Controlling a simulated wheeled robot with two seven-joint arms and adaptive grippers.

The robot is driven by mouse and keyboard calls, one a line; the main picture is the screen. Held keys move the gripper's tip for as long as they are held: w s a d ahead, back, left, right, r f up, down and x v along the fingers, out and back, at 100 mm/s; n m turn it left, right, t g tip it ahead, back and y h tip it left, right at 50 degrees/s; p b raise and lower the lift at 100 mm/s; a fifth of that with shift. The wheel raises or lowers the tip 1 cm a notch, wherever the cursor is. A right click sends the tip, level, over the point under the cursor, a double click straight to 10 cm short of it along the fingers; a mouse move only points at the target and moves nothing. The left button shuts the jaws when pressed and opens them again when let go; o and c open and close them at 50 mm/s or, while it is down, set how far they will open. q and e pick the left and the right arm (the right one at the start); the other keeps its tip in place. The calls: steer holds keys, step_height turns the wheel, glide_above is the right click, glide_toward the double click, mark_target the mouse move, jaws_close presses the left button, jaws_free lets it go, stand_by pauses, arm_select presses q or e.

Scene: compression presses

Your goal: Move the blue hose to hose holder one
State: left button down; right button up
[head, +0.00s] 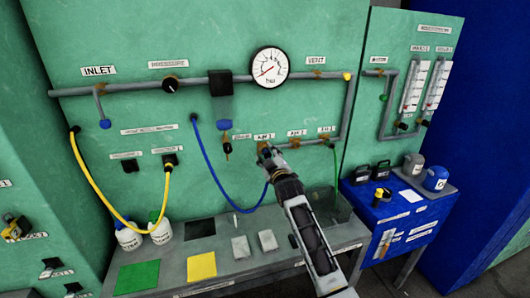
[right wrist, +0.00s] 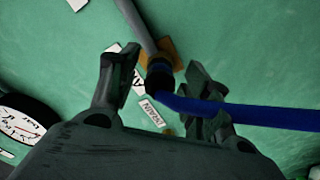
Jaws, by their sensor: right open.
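The blue hose (head: 207,165) hangs in a loop in front of the green panel, from a fitting on the left up to my right gripper on the right. In the right wrist view the hose (right wrist: 270,115) runs off to the right from a black end fitting (right wrist: 160,78), which meets a grey pipe at the panel. My right gripper (head: 268,152) is open; in the wrist view its fingers (right wrist: 155,95) stand on either side of that fitting, apart from it on the left. Contact on the right is unclear. I cannot read which label marks hose holder one. My left gripper is out of view.
A yellow hose (head: 95,185) loops at the left. A pressure gauge (head: 269,68) and grey pipes run above. A grey table (head: 220,268) below holds white bottles (head: 161,232) and pads. A blue cabinet (head: 385,220) stands right of my arm, with cans on top.

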jaws_close()
steer(key=shift+p+v, duration=1.5)
steer(key=shift+v, duration=0.35)
stand_by(1.3)
steer(key=shift+p+v, duration=1.3)
steer(key=shift+v, duration=0.55)
steer(key=shift+r, duration=0.15)
